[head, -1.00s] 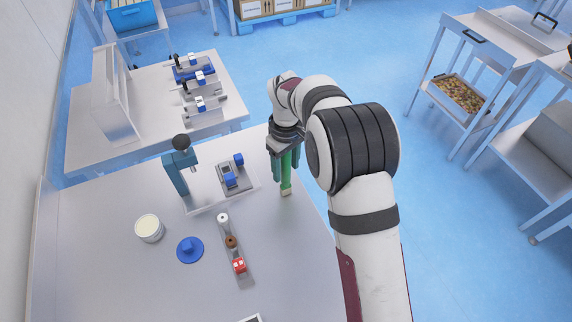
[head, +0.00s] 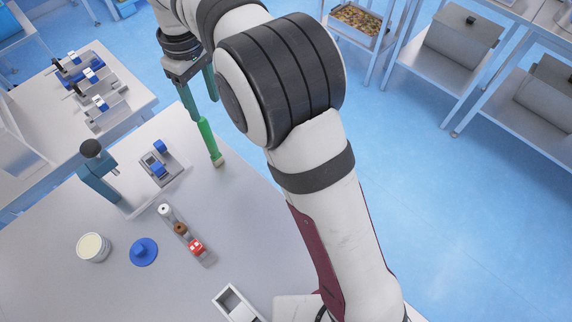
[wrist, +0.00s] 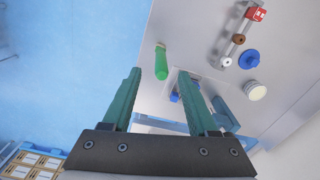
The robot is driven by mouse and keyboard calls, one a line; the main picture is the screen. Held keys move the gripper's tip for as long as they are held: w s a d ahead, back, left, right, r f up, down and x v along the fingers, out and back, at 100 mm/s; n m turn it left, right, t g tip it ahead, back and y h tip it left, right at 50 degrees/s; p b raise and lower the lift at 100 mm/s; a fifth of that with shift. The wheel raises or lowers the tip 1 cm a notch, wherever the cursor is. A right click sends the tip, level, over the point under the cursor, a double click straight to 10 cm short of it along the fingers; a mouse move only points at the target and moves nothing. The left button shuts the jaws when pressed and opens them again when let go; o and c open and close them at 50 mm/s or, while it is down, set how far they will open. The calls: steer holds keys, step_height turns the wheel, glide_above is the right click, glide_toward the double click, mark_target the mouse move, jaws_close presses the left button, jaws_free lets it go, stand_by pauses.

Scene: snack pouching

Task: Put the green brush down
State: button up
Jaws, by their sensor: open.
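The green brush (head: 208,138) is near the table's far right edge, with its pale bristle end down at the tabletop. It looks upright or slightly tilted; I cannot tell which. My gripper (head: 204,108) is open above the brush, its two teal fingers apart. In the wrist view, the green handle (wrist: 161,62) shows beyond the gap between the open fingers (wrist: 160,74), and neither finger appears to touch it.
On the table (head: 75,285) are a teal stand (head: 98,185), a small blue-and-grey device (head: 158,165), a white tub (head: 93,247), a blue lidded item (head: 143,251) and a rack with small parts (head: 185,235). A side table (head: 125,110) stands beyond.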

steer(key=s+d+r+m, duration=0.2)
steer(key=s+d+m, duration=0.15)
steer(key=d, duration=0.25)
steer(key=s+d+r+m, duration=0.3)
steer(key=s+d, duration=0.1)
steer(key=d, duration=0.2)
steer(key=s+d+f+m, duration=0.2)
steer(key=s+d+m, duration=0.1)
steer(key=s, duration=0.3)
steer(key=s+d+f+m+y, duration=0.1)
steer(key=s+d+m, duration=0.2)
steer(key=s, duration=0.4)
steer(key=s+d+f+m, duration=0.2)
steer(key=s+d+m, duration=0.1)
steer(key=s, duration=0.3)
steer(key=shift+s+d+f+m+y, duration=0.2)
steer(key=shift+f+m+y, duration=0.1)
steer(key=shift+m, duration=0.55)
steer(key=shift+w, duration=0.1)
steer(key=shift+o, duration=0.5)
